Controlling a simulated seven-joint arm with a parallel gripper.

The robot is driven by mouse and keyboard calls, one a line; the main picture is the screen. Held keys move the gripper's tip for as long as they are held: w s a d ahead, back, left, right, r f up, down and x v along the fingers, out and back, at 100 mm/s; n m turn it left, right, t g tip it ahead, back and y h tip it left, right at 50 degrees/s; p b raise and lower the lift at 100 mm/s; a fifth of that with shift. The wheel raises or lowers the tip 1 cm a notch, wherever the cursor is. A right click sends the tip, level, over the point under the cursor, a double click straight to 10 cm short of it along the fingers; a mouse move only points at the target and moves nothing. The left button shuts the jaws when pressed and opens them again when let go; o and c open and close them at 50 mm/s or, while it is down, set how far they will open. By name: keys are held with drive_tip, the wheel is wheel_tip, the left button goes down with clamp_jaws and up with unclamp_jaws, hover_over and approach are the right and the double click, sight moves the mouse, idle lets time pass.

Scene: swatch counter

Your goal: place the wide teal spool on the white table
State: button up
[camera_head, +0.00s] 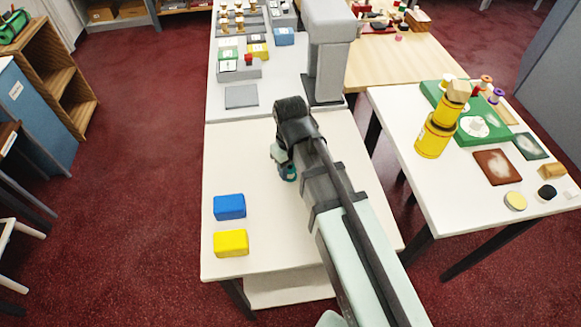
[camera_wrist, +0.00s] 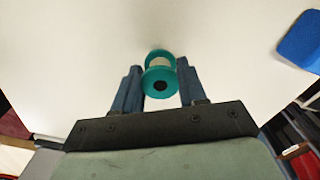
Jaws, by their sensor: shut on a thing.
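The teal spool (camera_wrist: 160,76) has two teal flanges, a pale middle and a dark hole in its end. It sits between the two fingers of my gripper (camera_wrist: 159,82), which is shut on it. In the head view, a small part of the spool (camera_head: 290,174) shows under my gripper (camera_head: 284,166); my arm hides the rest. Both are over the near white table (camera_head: 265,262), right of the blocks. I cannot tell whether the spool touches the tabletop.
A blue block (camera_head: 229,207) and a yellow block (camera_head: 231,243) lie on the table's left side. The tabletop between them and my gripper is clear. A grey stand (camera_head: 328,60) rises behind. A right-hand table (camera_head: 447,203) holds yellow cans and swatches.

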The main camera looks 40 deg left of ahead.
sight(290, 167)
drive_tip(key=shift+f, duration=0.25)
drive_tip(key=o, duration=1.1)
drive_tip(key=shift+r, duration=0.1)
wheel_tip(290, 167, up, 11)
drive_tip(key=shift+o, duration=0.5)
drive_tip(key=shift+r, duration=0.6)
